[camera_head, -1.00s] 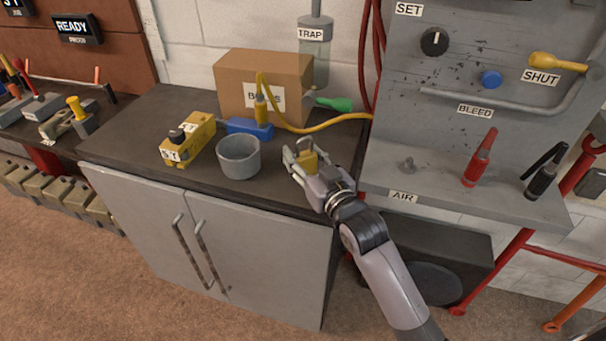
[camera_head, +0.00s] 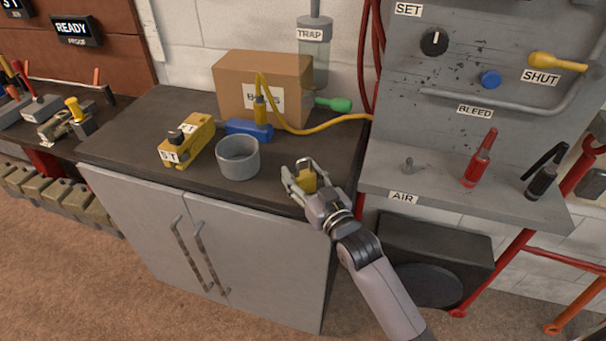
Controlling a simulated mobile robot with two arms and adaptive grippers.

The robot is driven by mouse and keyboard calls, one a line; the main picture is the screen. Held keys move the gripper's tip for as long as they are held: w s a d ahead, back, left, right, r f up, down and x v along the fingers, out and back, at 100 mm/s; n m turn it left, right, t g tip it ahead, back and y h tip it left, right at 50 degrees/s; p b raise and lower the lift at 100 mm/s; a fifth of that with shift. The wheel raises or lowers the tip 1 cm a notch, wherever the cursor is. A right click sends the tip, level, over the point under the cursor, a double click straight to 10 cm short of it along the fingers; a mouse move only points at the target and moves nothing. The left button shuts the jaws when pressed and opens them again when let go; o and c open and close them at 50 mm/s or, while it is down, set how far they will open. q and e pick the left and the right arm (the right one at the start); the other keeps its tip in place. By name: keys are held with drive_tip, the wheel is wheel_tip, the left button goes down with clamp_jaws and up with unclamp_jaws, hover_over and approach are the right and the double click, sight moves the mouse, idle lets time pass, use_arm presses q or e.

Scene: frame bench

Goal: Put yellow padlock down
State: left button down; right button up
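The yellow padlock (camera_head: 307,182) is at the right end of the dark bench top, with its grey shackle upward. My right gripper (camera_head: 302,181) reaches in from the lower right, with its fingers around the padlock's body, and appears shut on it. The padlock is low, at or just above the bench top; I cannot tell whether it touches. The fingers and palm hide part of it. My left gripper is not in view.
A grey cup (camera_head: 238,158) stands left of the gripper. A yellow block tool (camera_head: 187,141), a blue item (camera_head: 249,130) and a cardboard box (camera_head: 262,88) are farther back. A yellow hose (camera_head: 325,127) crosses behind. The grey panel shelf (camera_head: 450,197) is close on the right.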

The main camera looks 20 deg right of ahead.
drive_tip(key=shift+o, duration=1)
drive_tip(key=shift+r, duration=0.25)
drive_tip(key=s+d, duration=0.2)
drive_tip(key=s, duration=0.9)
drive_tip(key=shift+s+d+b, duration=0.15)
drive_tip(key=shift+s+b, duration=0.25)
drive_tip(key=shift+f, duration=0.1)
